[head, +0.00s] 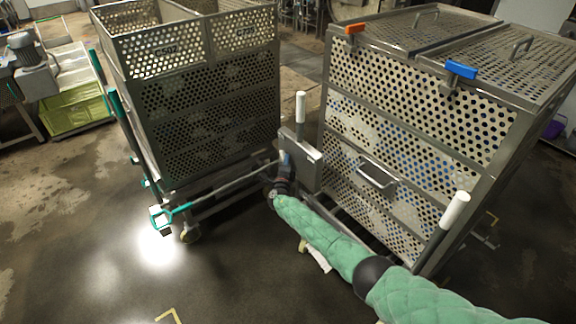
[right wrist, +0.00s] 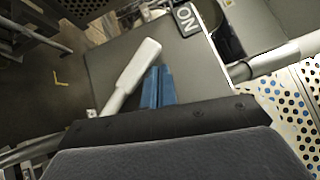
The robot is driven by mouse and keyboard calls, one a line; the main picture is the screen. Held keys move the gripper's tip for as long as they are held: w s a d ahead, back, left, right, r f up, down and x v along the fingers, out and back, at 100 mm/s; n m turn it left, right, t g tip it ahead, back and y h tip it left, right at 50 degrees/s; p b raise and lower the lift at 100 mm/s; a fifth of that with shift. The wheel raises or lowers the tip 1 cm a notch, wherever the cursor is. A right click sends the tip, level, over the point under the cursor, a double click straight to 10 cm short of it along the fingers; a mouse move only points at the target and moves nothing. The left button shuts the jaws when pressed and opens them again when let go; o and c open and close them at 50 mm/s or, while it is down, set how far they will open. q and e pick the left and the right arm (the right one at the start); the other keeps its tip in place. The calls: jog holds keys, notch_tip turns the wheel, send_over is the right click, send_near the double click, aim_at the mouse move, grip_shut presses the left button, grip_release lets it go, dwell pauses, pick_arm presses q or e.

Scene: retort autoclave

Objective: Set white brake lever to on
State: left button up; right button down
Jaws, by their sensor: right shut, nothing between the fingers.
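The white brake lever (right wrist: 132,75) shows in the right wrist view, tilted, on a grey plate (right wrist: 185,65). A dark label reading "ON" (right wrist: 187,18) is at the plate's top edge, beyond and right of the lever's tip. My right gripper's blue fingers (right wrist: 157,88) are shut and empty, just right of the lever; I cannot tell whether they touch it. In the head view my right gripper (head: 285,162) is at the grey plate (head: 304,158) between the two carts, and I cannot make out the lever there. My left gripper is not in view.
A perforated cart (head: 220,110) with teal side bars stands left. A lidded perforated basket (head: 420,100) with orange and blue latches stands right. Upright white handles (head: 300,107) (head: 455,210) rise near it. Open floor (head: 90,260) lies front left.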

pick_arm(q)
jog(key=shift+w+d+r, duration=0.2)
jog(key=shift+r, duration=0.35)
